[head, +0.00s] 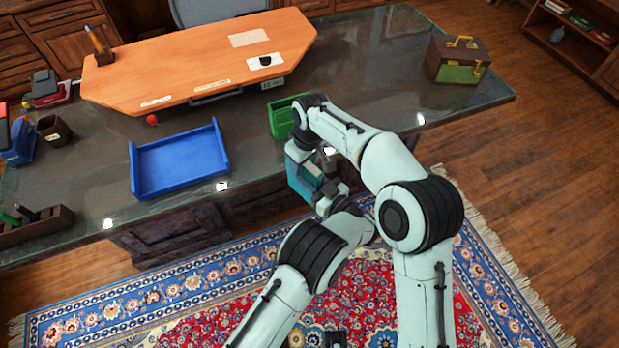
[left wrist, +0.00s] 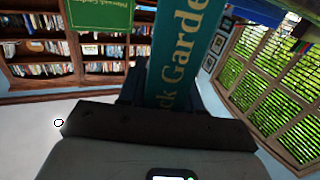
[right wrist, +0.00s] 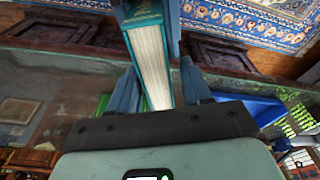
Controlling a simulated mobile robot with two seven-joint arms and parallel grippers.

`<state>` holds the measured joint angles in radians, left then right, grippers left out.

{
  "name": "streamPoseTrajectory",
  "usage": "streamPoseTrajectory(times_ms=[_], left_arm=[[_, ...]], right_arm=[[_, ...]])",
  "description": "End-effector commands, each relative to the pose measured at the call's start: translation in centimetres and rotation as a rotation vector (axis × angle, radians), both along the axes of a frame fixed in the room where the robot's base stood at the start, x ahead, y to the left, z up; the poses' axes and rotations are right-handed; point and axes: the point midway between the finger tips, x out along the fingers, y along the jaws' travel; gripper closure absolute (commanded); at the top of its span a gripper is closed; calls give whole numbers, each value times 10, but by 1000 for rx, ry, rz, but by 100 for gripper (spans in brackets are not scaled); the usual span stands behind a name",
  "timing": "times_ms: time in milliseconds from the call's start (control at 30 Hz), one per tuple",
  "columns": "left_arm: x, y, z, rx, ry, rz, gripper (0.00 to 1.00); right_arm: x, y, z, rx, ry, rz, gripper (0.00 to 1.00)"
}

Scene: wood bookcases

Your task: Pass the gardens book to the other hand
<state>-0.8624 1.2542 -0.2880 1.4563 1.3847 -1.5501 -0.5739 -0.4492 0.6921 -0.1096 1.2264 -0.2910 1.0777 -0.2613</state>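The gardens book (head: 304,176) is teal with pale pages and is held in the air in front of the desk's near edge. My right gripper (head: 308,151) holds it from above; in the right wrist view the page edges of the book (right wrist: 152,62) lie between its fingers. My left gripper (head: 328,195) is at the book's lower right side. In the left wrist view the teal spine of the book (left wrist: 182,55), lettered "ck Garde", reaches close to the palm. One left finger shows beside it; the other is mostly hidden, so its grip is unclear.
The dark stone-topped desk (head: 400,60) carries a blue tray (head: 180,162), a green bin (head: 281,119) just behind the book, an orange board (head: 200,66) and a brown-and-green box (head: 459,60). A patterned rug (head: 215,276) lies in front.

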Motion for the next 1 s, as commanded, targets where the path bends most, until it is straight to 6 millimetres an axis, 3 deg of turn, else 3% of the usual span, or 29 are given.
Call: streamPoseTrajectory(times_ms=[433,800,1000], left_arm=[[0,0,1,0,-4,1,100],[0,0,1,0,-4,1,100],[0,0,1,0,-4,1,100]], right_arm=[[-1,0,8,1,-2,0,36],[-9,-7,79,2,-4,0,36],[-12,-10,108,1,-2,0,36]])
